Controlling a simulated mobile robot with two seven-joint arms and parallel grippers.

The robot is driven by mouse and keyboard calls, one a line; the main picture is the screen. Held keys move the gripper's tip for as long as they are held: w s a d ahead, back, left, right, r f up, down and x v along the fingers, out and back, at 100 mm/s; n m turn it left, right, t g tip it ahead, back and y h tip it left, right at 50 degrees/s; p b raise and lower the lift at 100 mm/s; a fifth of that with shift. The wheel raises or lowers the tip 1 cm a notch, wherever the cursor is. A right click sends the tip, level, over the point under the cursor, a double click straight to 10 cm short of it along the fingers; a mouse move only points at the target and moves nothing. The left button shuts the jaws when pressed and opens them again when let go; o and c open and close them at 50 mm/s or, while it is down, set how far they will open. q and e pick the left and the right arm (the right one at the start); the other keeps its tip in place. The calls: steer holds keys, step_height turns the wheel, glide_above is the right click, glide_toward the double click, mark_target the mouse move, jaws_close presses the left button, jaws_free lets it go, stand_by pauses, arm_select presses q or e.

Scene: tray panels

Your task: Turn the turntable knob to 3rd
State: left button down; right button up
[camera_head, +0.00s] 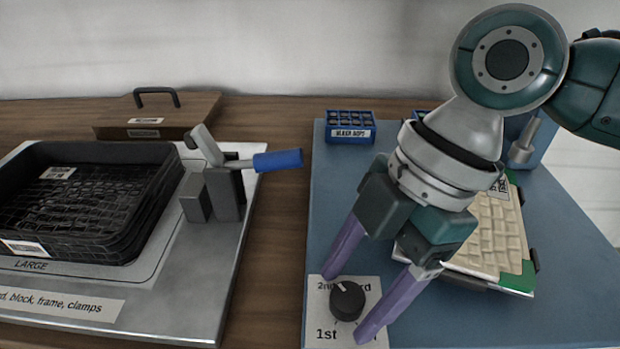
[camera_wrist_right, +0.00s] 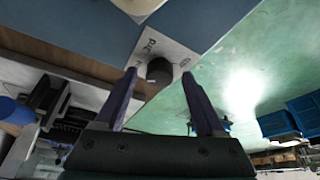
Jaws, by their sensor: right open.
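The black round knob (camera_head: 347,302) sits on a white label plate (camera_head: 325,315) marked 1st, 2nd and a partly covered "rd". The white mark on the knob points up and slightly left, toward the 2nd label. My right gripper (camera_head: 348,306) is open, with its two purple fingers on either side of the knob. In the right wrist view, the knob (camera_wrist_right: 160,70) shows between the fingertips of the gripper (camera_wrist_right: 160,75), with gaps on both sides. I cannot tell how high the fingertips are over the plate. My left gripper is out of view.
A cream tray panel with green corners (camera_head: 490,235) lies behind my right gripper on the blue mat (camera_head: 450,325). A blue box (camera_head: 350,127) stands at the back. To the left are a black tray (camera_head: 150,215) and a blue-handled clamp (camera_head: 277,160).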

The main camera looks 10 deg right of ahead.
jaws_close()
stand_by(0.5)
steer(key=shift+r, duration=0.1)
steer(key=shift+r+p, duration=0.1)
steer(key=shift+p, duration=0.35)
steer(key=m+t+p, duration=0.1)
steer(key=m+p, duration=0.2)
steer(key=p, duration=0.1)
steer(key=m+t+p, duration=0.1)
steer(key=m+p, duration=0.2)
steer(key=p, duration=0.1)
steer(key=m+t+p, duration=0.1)
steer(key=m+p, duration=0.2)
steer(key=p, duration=0.1)
steer(key=shift+s+a+r+h, duration=0.2)
steer(key=shift+s+h, duration=0.05)
steer(key=shift+h, duration=0.15)
steer(key=m+t+p, duration=0.1)
steer(key=m+p, duration=0.1)
steer(key=m, duration=0.1)
steer(key=shift+f+h, duration=0.15)
steer(key=shift+h, duration=0.25)
steer(key=shift+f+m+t+p, duration=0.1)
steer(key=shift+m+t+p, duration=0.2)
steer(key=shift+m+p, duration=0.5)
steer(key=shift+h, duration=0.3)
